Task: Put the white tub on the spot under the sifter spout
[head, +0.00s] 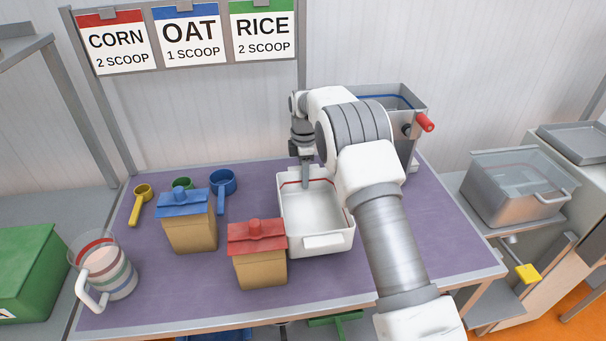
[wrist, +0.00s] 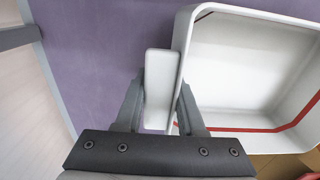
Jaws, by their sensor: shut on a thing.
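The white tub (head: 322,243) is open-topped, looks empty and has a red line inside its wall. It stands at the middle of the purple table top, upright as far as I can tell. My gripper (head: 306,180) points down at its far side, shut on the tub's white handle tab. The wrist view shows the tab between both fingers (wrist: 161,88) and the tub (wrist: 245,65) to the right. The grey metal sifter (head: 408,98) with a red knob stands at the back right, partly behind my arm. Its spout and the spot under it are hidden.
A red-lidded box (head: 258,262) stands close to the tub's near left corner. A blue-lidded box (head: 190,228), several scoops (head: 222,182) and a clear jug (head: 108,270) are further left. Bare purple table (head: 445,230) lies right of my arm. A sign rack stands behind.

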